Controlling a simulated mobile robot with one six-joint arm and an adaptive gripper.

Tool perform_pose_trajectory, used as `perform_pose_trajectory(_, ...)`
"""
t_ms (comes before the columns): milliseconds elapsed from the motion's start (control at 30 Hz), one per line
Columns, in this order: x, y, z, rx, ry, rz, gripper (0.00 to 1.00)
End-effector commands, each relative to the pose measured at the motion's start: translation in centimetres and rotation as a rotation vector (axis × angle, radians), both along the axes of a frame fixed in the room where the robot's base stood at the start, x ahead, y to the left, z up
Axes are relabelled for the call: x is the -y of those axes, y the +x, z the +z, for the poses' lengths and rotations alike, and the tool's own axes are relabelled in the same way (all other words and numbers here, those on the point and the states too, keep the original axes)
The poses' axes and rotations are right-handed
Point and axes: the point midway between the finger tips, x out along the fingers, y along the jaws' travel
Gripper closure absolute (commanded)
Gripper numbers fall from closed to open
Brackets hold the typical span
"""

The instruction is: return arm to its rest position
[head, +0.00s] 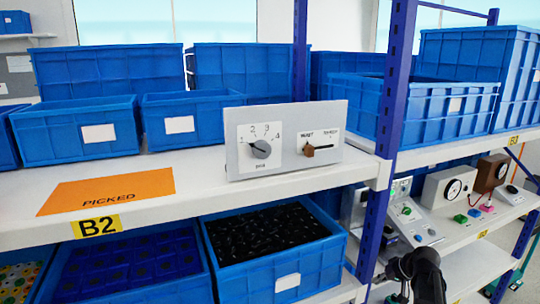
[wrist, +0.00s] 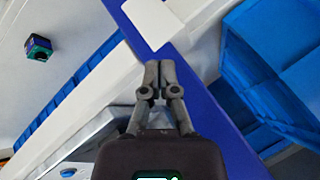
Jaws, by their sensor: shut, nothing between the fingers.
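A grey control panel (head: 287,138) stands on the upper white shelf in the head view. Its left plate carries a round grey rotary knob (head: 261,149) with a numbered scale; the pointer appears turned to the left, near the low numbers. Its right plate carries a brown slider handle (head: 309,150), at the left of its slot. My gripper (wrist: 160,66) is shut and empty in the wrist view, in front of a blue post. In the head view a dark part of my arm (head: 427,276) shows at the bottom right, below the upper shelf and clear of the panel.
An orange PICKED card (head: 108,191) lies on the shelf (head: 195,182) left of the panel. Blue bins (head: 92,73) stand behind it. A blue post (head: 393,100) rises right of the panel. Other devices (head: 455,187) sit on the lower right shelf, close to my arm.

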Motion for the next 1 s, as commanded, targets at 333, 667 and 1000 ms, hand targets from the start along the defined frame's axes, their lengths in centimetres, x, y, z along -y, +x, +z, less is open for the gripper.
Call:
perform_pose_trajectory(333,-8.4,-4.3,-2.3,-0.177,-0.149,0.069,1.00)
perform_pose_trajectory(667,-14.5,-9.4,-3.8,-0.319,-0.342,0.105,1.00)
perform_pose_trajectory(1000,-17.6,-13.2,-4.2,-0.390,-0.509,0.107,1.00)
